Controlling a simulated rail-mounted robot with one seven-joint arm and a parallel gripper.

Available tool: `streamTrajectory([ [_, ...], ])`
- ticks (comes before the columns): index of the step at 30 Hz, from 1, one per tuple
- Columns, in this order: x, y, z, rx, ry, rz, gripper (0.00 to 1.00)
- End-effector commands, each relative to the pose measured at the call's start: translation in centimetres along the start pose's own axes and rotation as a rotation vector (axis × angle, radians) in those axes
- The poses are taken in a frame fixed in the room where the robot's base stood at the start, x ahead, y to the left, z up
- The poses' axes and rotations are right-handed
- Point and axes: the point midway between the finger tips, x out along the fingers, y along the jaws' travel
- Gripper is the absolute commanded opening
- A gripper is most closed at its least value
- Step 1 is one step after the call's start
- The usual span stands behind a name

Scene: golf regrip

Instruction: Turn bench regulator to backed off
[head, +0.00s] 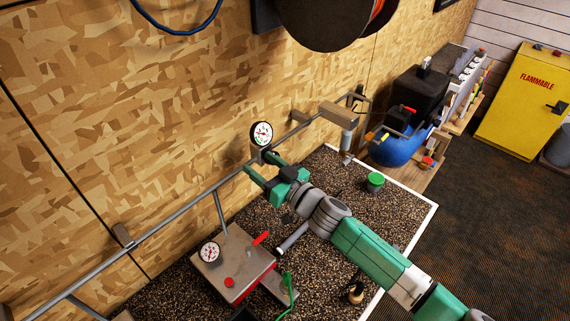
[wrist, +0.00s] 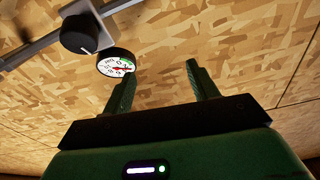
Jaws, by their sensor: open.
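The bench regulator shows in the wrist view as a grey body on a pipe with a round black knob (wrist: 79,35) bearing a white pointer line. In the head view the gauge (head: 261,133) stands at the wall pipe; the knob is largely hidden by my gripper. My gripper (head: 262,164) is close to the regulator, open and empty. In the wrist view its fingers (wrist: 160,72) point at the wall, and the knob lies up and left of them, apart from both.
A metal pipe (head: 180,212) runs along the wood-panel wall. Below is a speckled bench (head: 395,205) with a second gauge (head: 210,252) on a grey-and-red box and a green-lidded pot (head: 375,181). A large reel (head: 325,20) hangs above. A blue tank (head: 397,148) stands beyond the bench.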

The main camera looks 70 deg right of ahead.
Motion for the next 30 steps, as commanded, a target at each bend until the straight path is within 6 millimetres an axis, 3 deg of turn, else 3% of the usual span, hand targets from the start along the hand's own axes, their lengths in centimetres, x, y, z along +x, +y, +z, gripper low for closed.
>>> streamTrajectory([
  [1, -1.8, 2.7, 2.0, 0.005, -0.027, 0.028, 0.59],
  [4, -4.2, 5.7, 4.3, 0.021, -0.063, 0.058, 0.59],
  [10, -5.2, 6.9, 5.1, 0.029, -0.079, 0.07, 0.59],
  [14, -3.9, 6.9, 5.3, 0.028, -0.079, 0.068, 0.59],
  [22, 1.1, 7.2, 5.8, 0.026, -0.078, 0.069, 0.59],
  [30, 2.6, 7.4, 5.6, 0.028, -0.077, 0.071, 0.59],
])
